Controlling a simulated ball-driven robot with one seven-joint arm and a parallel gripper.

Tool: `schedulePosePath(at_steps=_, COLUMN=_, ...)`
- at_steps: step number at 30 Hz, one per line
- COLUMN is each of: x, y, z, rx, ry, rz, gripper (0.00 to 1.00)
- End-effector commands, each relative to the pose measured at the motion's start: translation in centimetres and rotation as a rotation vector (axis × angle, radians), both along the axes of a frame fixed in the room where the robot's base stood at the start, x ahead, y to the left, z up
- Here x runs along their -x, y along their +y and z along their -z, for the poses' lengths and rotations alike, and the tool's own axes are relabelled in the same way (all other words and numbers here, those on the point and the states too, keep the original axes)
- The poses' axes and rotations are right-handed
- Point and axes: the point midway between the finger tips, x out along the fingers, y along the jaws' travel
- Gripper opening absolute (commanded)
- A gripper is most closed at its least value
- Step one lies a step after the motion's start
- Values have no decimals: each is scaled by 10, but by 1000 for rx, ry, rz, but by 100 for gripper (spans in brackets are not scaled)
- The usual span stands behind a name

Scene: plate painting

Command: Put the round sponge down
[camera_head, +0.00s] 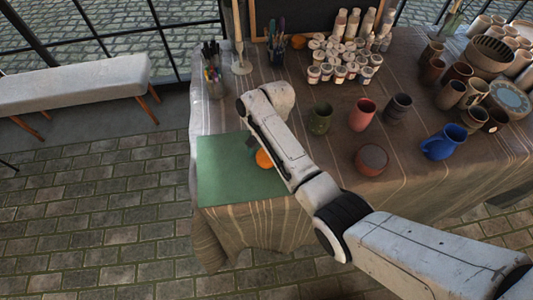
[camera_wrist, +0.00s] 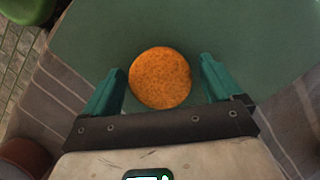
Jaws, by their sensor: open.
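The round orange sponge (camera_wrist: 160,78) lies flat on the green mat (camera_wrist: 240,35) in the wrist view, between my fingers with a gap on either side. In the head view the sponge (camera_head: 264,158) shows partly, on the right part of the mat (camera_head: 222,178), with my arm covering some of it. My gripper (camera_wrist: 160,85) is open, with its two teal fingers apart, and nothing is held. In the head view my gripper (camera_head: 251,142) is mostly hidden by my wrist.
A green cup (camera_head: 321,119), a red cup (camera_head: 361,115), a reddish-brown bowl (camera_head: 371,160) and a blue pitcher (camera_head: 442,143) stand to the right of my arm. Paint jars (camera_head: 340,65) and a brush holder (camera_head: 277,52) stand farther back. The mat's left part is clear.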

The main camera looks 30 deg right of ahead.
Motion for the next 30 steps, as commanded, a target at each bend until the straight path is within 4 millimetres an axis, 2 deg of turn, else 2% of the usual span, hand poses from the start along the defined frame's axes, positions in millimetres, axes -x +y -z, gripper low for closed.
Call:
schedulePosePath(at_steps=4, x=0, y=0, z=-2, rx=-1, ry=-1, rz=0, gripper=92)
schedulePosePath(at_steps=8, x=-3, y=-2, z=-12, rx=0, ry=-4, rz=1, gripper=92)
schedulePosePath(at_steps=14, x=-10, y=-10, z=-49, rx=-1, ry=-6, rz=0, gripper=92)
schedulePosePath(at_steps=21, x=-17, y=-21, z=-103, rx=0, ry=-1, rz=0, gripper=92)
schedulePosePath(at_steps=30, x=-20, y=-25, z=-119, rx=0, ry=0, rz=0, gripper=92)
